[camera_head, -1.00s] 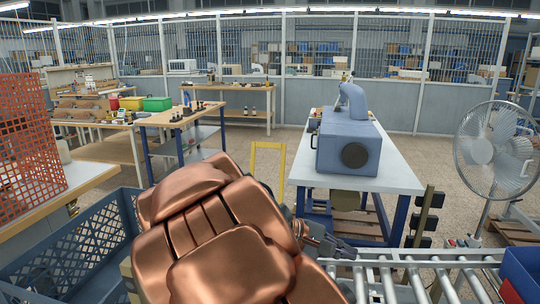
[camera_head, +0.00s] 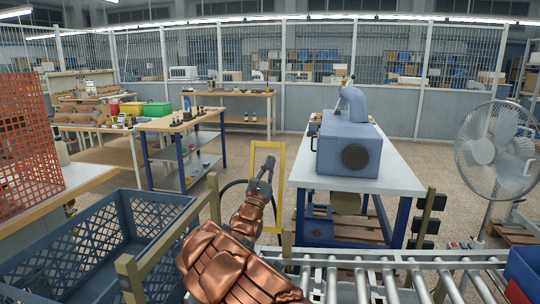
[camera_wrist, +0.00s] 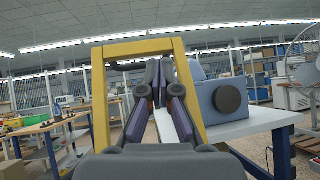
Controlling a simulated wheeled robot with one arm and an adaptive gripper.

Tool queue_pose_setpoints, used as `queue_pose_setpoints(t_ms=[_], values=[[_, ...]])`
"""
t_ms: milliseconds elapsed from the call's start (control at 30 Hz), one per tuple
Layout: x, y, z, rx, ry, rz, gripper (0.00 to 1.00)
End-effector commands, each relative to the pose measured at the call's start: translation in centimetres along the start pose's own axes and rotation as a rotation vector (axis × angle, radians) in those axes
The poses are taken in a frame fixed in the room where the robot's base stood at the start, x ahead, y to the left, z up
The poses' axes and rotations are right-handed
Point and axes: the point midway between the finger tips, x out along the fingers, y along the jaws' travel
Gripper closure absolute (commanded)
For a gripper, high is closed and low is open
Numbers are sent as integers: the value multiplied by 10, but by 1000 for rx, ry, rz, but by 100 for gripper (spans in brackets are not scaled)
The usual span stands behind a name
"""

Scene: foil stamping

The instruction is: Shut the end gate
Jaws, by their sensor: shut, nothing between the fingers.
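The end gate appears to be the yellow frame (camera_head: 281,178), which stands upright beyond the near end of the roller conveyor (camera_head: 345,262), left of the white-topped table. My gripper (camera_head: 267,163) is raised in front of this frame, and its fingers overlap the frame's opening in the head view. In the wrist view the yellow frame (camera_wrist: 140,48) arches around my gripper (camera_wrist: 155,68), with a bar on each side and one across the top. The fingers are together and empty. I cannot tell whether they touch the frame. My arm hides part of the conveyor's left end.
A blue-grey machine (camera_head: 348,145) stands on the white-topped table (camera_head: 400,175) to the right of the gate. A blue crate (camera_head: 60,262) is at lower left, beside wooden posts. A fan (camera_head: 495,150) stands far right. Floor behind the gate looks clear.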

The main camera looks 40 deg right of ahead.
Motion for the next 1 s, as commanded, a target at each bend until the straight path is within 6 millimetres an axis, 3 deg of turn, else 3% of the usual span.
queue_pose_setpoints(t_ms=[33, 67, 100, 367, 533, 1000], values=[[-9, 13, -20, -7, 14, 52, 100], [-14, 20, -27, -9, 17, 81, 100], [-17, 18, -36, -14, 9, 103, 100], [-27, 26, -56, -15, 4, 178, 100], [-13, 28, -56, -12, 3, 178, 100], [49, 38, -54, -13, 1, 176, 100]])
